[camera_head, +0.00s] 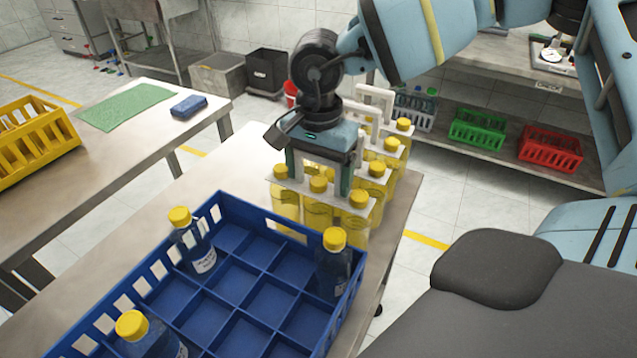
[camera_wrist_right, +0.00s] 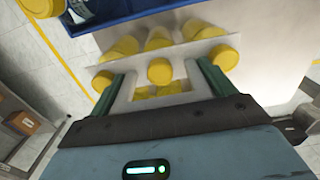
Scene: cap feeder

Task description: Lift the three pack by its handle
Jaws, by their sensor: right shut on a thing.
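The three pack (camera_head: 318,213) holds three yellow bottles with yellow caps in a row, joined by a white top carrier with a handle. It is on the table just behind the blue crate, which hides its lower part, so I cannot tell whether it touches the table. My right gripper (camera_head: 318,168) is above it, its green fingers shut on the white handle. In the right wrist view, the handle (camera_wrist_right: 122,98) sits between the fingers of the gripper (camera_wrist_right: 162,74), with the caps just beyond. My left gripper is not in view.
More yellow packs (camera_head: 391,145) with white handles stand right behind. The blue crate (camera_head: 290,226) holds several dark bottles with yellow caps. A second table (camera_head: 120,150) is at left with a yellow crate (camera_head: 28,140). Green (camera_head: 477,128) and red (camera_head: 550,148) crates sit on a shelf.

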